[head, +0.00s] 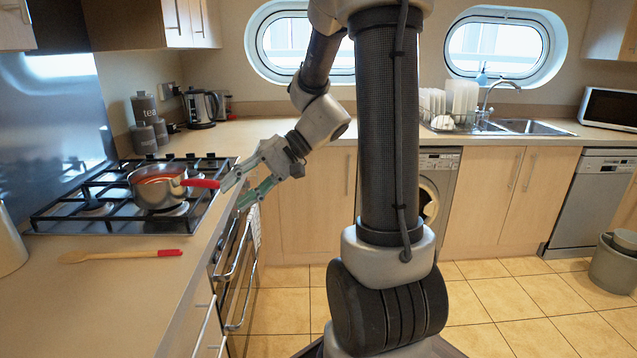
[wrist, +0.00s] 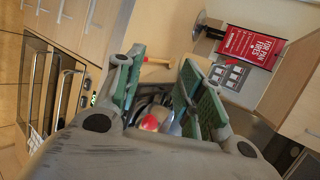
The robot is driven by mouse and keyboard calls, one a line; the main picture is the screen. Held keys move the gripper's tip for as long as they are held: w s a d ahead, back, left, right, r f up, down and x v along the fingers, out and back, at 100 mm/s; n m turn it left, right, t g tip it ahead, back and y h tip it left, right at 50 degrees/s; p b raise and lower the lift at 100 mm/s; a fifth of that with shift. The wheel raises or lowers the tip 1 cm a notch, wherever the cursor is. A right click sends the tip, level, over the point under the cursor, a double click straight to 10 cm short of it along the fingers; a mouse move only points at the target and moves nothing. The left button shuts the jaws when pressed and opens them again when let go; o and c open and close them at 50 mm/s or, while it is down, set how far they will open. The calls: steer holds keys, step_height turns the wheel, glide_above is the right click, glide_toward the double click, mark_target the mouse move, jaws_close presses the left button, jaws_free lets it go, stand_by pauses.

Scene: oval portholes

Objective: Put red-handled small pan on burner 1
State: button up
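The small steel pan (head: 158,187) with a red handle (head: 200,183) stands upright on the right part of the black gas hob (head: 110,219), its handle pointing right. Reddish content shows inside it. My gripper (head: 236,195) is open at the handle's end, just right of the hob. In the wrist view the red handle end (wrist: 150,123) shows between the spread green-padded fingers of my gripper (wrist: 160,72); I cannot tell whether they touch it. Most of the pan is hidden there. No burner number is readable, so I cannot tell which is burner 1.
A wooden spoon with a red end (head: 120,255) lies on the counter before the hob. Dark canisters (head: 145,122) and a kettle (head: 200,108) stand behind it. The oven front (head: 232,265) lies below my gripper. Open tiled floor is to the right.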

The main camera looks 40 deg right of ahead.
steer(key=s+d+r+n+g+h, duration=0.1)
steer(key=s+d+n+h, duration=0.2)
steer(key=s+h, duration=0.55)
steer(key=s+d+r+n+t+h, duration=0.1)
steer(key=s+d+r+t+h, duration=0.1)
steer(key=s+d, duration=0.5)
steer(key=shift+s+r+t+h, duration=0.15)
steer(key=shift+r+t+h, duration=0.2)
steer(key=shift+r, duration=0.3)
steer(key=shift+d, duration=0.1)
steer(key=shift+c, duration=0.3)
